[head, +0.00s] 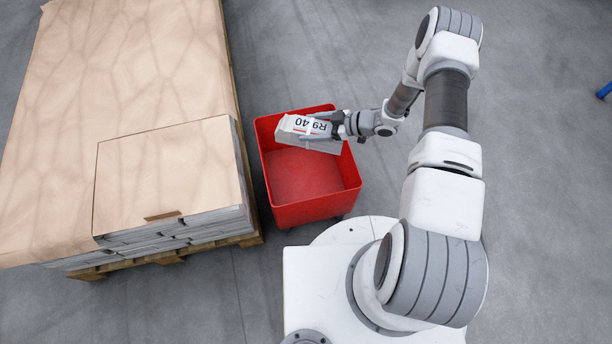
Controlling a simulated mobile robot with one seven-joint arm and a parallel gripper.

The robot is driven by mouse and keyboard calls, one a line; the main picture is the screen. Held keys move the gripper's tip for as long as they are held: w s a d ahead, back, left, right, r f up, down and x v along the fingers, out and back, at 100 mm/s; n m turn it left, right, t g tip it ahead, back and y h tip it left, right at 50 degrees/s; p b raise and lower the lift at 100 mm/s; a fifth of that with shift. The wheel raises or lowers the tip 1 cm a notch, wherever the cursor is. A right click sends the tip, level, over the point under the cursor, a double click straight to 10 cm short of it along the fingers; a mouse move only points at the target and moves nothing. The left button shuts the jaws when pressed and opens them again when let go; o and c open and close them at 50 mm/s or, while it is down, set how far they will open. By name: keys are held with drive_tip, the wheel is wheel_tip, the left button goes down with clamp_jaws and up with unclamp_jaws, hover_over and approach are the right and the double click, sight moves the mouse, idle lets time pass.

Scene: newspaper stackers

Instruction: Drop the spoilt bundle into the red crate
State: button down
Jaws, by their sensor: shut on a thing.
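The bundle (296,127) is a pale block of paper with a white label reading "R9 40" on top. My gripper (325,128) is shut on its right part and holds it over the far part of the red crate (309,210). The bundle looks above the crate's rim, though its exact height is hard to judge from this angle. The crate is open at the top, and the part of its floor that shows is bare. The bundle and gripper hide the far part of the crate's inside.
A wooden pallet (167,259) with stacked paper bundles (172,233) under brown sheets (130,75) stands close to the crate's left side. My base is just in front of the crate. Grey floor (300,50) behind the crate is clear. A blue object (604,90) shows at the right edge.

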drive_tip(key=shift+f+b, duration=1.7)
drive_tip(key=shift+f, duration=1.05)
unclamp_jaws()
drive_tip(key=shift+f, duration=0.1)
drive_tip(key=p+v, duration=0.2)
drive_tip(key=v, duration=1.5)
drive_tip(key=shift+d+p, duration=0.15)
drive_tip(key=shift+p, duration=0.25)
